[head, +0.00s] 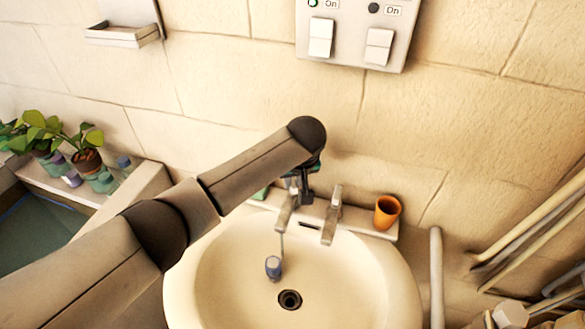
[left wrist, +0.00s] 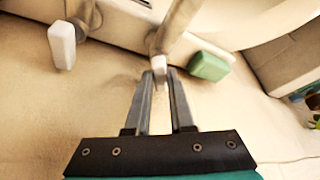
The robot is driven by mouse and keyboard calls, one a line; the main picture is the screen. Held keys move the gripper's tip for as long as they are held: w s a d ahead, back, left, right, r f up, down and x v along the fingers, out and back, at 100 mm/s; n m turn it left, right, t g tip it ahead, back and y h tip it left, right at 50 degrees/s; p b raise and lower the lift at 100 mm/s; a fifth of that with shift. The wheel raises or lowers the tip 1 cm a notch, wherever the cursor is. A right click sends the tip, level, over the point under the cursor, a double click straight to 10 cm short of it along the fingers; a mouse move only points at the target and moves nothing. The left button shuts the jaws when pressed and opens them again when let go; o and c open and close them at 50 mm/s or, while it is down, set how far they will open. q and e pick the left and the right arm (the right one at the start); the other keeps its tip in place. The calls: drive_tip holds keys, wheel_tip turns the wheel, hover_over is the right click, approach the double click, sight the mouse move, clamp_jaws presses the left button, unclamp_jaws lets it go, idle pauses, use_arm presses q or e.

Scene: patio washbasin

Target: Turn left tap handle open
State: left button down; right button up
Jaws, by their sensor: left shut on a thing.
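The left tap (head: 285,213) stands on the back ledge of the washbasin. It also shows in the left wrist view (left wrist: 175,25). Its small white handle (left wrist: 159,66) sits between my left fingertips. My left gripper (head: 304,183) comes down behind the tap and is shut on this handle; in the left wrist view the fingers (left wrist: 157,82) lie on either side of it. My arm hides most of the grip in the head view. The right tap (head: 332,216) stands beside it, with its white handle (left wrist: 61,46) free. My right gripper is not in view.
An orange cup (head: 387,212) stands on the ledge at right. A green block (left wrist: 209,66) lies close beside the gripped handle. A grey-blue plug (head: 273,266) hangs in the washbasin (head: 350,275). A switch panel (head: 355,30) is on the wall; potted plants (head: 87,160) stand at left.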

use_arm(q)
drive_tip(key=shift+d+n+y+p, duration=0.15)
drive_tip(key=shift+n+y+p, duration=0.25)
drive_tip(key=shift+n, duration=1)
drive_tip(key=shift+d+n+g+y, duration=0.1)
drive_tip(key=shift+n+g+y, duration=0.25)
drive_tip(key=shift+n, duration=0.55)
drive_tip(key=shift+w+f+n+y+b, duration=0.15)
drive_tip(key=shift+n+y+b, duration=0.1)
drive_tip(key=shift+n+b, duration=0.3)
drive_tip(key=n+g+b, duration=0.1)
drive_tip(key=n+b, duration=0.2)
drive_tip(key=shift+w+d+y+b, duration=0.1)
drive_tip(key=shift+y+b, duration=0.2)
drive_tip(key=shift+y, duration=0.1)
drive_tip(key=shift+n+g+b, duration=0.35)
drive_tip(key=shift+n+b, duration=0.5)
drive_tip(key=shift+b, duration=0.45)
drive_tip(key=shift+w+r, duration=0.1)
drive_tip(key=shift+r, duration=0.1)
drive_tip(key=c, duration=0.8)
unclamp_jaws()
